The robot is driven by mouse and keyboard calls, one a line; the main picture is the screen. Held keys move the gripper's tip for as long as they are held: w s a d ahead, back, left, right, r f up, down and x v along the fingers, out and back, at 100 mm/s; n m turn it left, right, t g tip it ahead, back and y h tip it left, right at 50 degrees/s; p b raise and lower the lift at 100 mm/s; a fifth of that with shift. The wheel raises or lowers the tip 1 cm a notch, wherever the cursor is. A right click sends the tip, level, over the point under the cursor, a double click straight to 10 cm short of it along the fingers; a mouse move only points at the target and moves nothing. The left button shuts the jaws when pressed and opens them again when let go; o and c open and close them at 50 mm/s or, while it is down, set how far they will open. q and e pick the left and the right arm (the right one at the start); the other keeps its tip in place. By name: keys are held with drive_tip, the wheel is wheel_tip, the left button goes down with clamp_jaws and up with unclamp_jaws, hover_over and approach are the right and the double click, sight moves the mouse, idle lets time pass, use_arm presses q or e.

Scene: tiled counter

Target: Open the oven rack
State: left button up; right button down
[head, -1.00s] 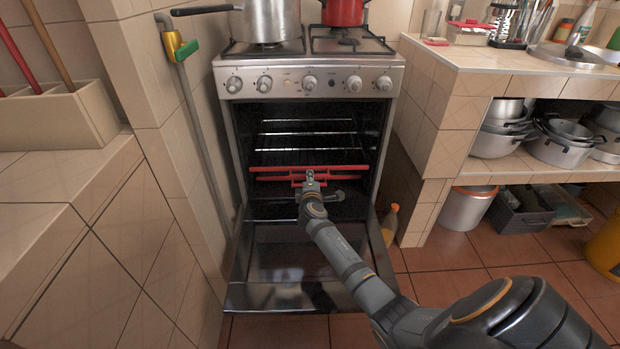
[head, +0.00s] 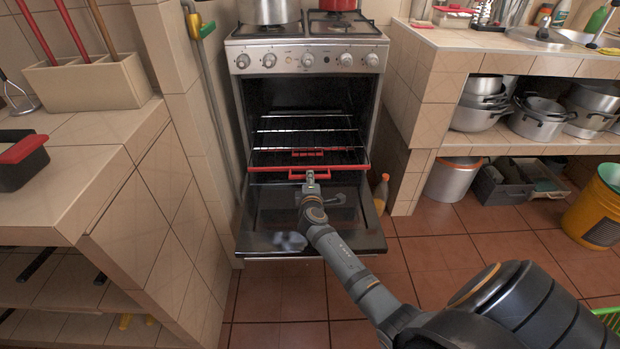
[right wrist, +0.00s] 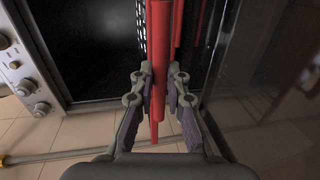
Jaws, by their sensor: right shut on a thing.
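The oven rack (head: 300,140) is a dark wire grid with a red front bar (head: 262,168). It sits level and extends out of the oven over the lowered glass door (head: 335,240). My right gripper (head: 309,178) is at the middle of the red front. In the right wrist view, its fingers (right wrist: 158,95) are closed on either side of the red bar (right wrist: 159,50). The gripper hides part of the bar. My left gripper is not in view.
A tiled counter (head: 75,205) stands close on the left, with a black and red item (head: 22,160) on it. A tiled shelf unit with pots (head: 540,120) is on the right. A small bottle (head: 381,192) stands beside the oven. The floor (head: 275,305) before the door is clear.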

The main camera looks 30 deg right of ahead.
drive_tip(key=c, duration=1.4)
unclamp_jaws()
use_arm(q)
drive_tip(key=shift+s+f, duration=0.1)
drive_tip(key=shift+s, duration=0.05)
use_arm(e)
drive_tip(key=shift+o, duration=0.3)
drive_tip(key=v, duration=1.2)
drive_tip(key=shift+d, duration=0.1)
